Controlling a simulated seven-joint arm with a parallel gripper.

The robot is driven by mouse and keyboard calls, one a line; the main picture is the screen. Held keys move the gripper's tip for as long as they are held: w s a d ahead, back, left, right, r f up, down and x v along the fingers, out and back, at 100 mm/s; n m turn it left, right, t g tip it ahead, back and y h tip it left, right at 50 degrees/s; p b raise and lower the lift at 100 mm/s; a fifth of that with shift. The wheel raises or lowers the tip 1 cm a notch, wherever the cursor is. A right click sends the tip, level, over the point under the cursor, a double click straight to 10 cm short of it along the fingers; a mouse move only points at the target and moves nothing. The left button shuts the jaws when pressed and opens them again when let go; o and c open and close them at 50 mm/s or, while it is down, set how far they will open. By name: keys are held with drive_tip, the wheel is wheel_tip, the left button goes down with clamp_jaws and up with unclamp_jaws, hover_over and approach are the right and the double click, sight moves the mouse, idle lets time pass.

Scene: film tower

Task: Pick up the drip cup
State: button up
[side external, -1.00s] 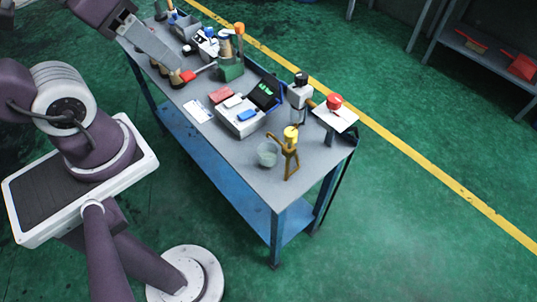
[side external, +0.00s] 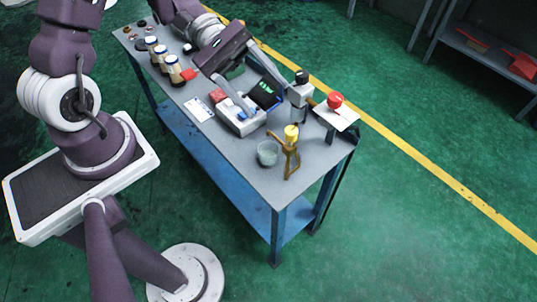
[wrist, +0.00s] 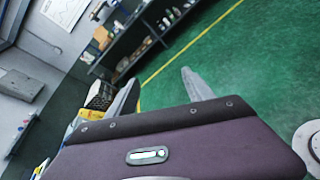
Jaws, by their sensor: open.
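The drip cup appears to be the small translucent cup (side external: 267,154) near the front end of the bench, upright beside a bronze stand with a yellow top (side external: 291,142). My gripper (side external: 266,101) is open over the middle of the bench, behind the cup and apart from it. Its fingers point toward the cup's end of the bench. In the wrist view my gripper (wrist: 160,92) shows two spread fingers with nothing between them. The cup does not show there.
The grey bench top (side external: 205,128) carries a grey box with coloured blocks (side external: 238,122) under my fingers. A red knob on a white plate (side external: 335,101) and a dark-capped post (side external: 301,78) stand right. Several bottles (side external: 163,60) stand at the far left.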

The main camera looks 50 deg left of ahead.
drive_tip(key=w+a+f+n+t, duration=0.2)
drive_tip(key=a+f+n+t, duration=0.15)
drive_tip(key=f, duration=0.25)
drive_tip(key=w+a+f+n+t, duration=0.2)
drive_tip(key=f+n+t, duration=0.1)
drive_tip(key=f+n, duration=0.25)
drive_tip(key=n+t+y, duration=0.3)
drive_tip(key=n+y, duration=0.2)
drive_tip(key=n, duration=0.1)
hover_over(279, 161)
drive_tip(key=s+a, duration=0.8)
drive_tip(key=f, duration=1.3)
drive_tip(key=shift+w+d+f, duration=0.15)
drive_tip(key=shift+w+f, duration=0.05)
drive_tip(key=shift+f, duration=0.1)
drive_tip(key=x, duration=1.1)
drive_tip(key=shift+w+d+f, duration=0.15)
drive_tip(key=shift+d+f, duration=0.05)
drive_tip(key=shift+d, duration=0.05)
drive_tip(key=c, duration=1.2)
drive_tip(key=shift+r, duration=0.1)
